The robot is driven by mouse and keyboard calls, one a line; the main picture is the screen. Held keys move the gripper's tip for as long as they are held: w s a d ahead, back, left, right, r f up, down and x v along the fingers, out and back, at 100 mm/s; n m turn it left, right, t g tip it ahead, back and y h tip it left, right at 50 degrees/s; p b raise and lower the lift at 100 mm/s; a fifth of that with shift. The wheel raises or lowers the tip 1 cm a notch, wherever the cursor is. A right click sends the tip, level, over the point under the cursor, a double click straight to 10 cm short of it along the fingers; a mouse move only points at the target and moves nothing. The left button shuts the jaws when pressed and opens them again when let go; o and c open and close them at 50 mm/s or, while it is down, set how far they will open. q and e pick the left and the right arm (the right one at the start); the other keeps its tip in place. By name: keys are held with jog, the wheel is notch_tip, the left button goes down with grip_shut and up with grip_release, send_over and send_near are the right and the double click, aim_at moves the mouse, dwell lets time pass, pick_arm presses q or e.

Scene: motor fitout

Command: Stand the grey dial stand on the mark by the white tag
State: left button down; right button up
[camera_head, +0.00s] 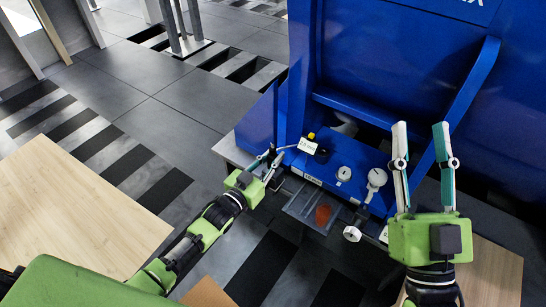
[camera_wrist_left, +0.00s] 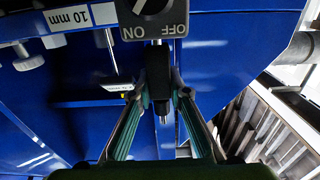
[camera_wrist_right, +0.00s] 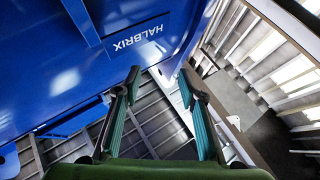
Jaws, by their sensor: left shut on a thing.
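My left gripper (camera_head: 269,160) is at the left end of the blue machine's ledge. In the left wrist view its fingers (camera_wrist_left: 161,85) are shut on a black part with a metal tip. A grey block with an ON/OFF dial (camera_wrist_left: 152,14), which I take as the grey dial stand, lines up with this part and is cut off by the top edge. A white tag (camera_head: 307,146) is just right of the left fingertips; a tag reading 10 mm (camera_wrist_left: 80,17) shows in the left wrist view. I cannot make out the mark. My right gripper (camera_head: 421,135) is open and empty, raised at the right.
The blue machine (camera_head: 400,60) rises behind the ledge. Round pale fittings (camera_head: 344,174) and (camera_head: 376,178) stand on the ledge. A grey tray (camera_head: 297,205) with a reddish disc (camera_head: 323,214) is in front. A wooden tabletop (camera_head: 70,215) is at the left.

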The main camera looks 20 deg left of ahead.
pick_arm(q)
jog(key=shift+r, duration=0.15)
pick_arm(e)
jog(key=shift+s+r+t, duration=0.3)
jog(key=shift+s+r, duration=0.05)
jog(key=shift+r, duration=0.2)
pick_arm(q)
jog(key=c, duration=1.9)
grip_release()
jog(key=shift+o, duration=0.3)
jog(key=shift+s+f, duration=0.1)
jog(key=shift+f, duration=0.35)
jog(key=v, duration=1.1)
jog(key=shift+s+r, duration=0.35)
jog(key=shift+s, duration=0.05)
jog(key=shift+a, duration=0.1)
pick_arm(e)
jog(key=shift+f, duration=0.1)
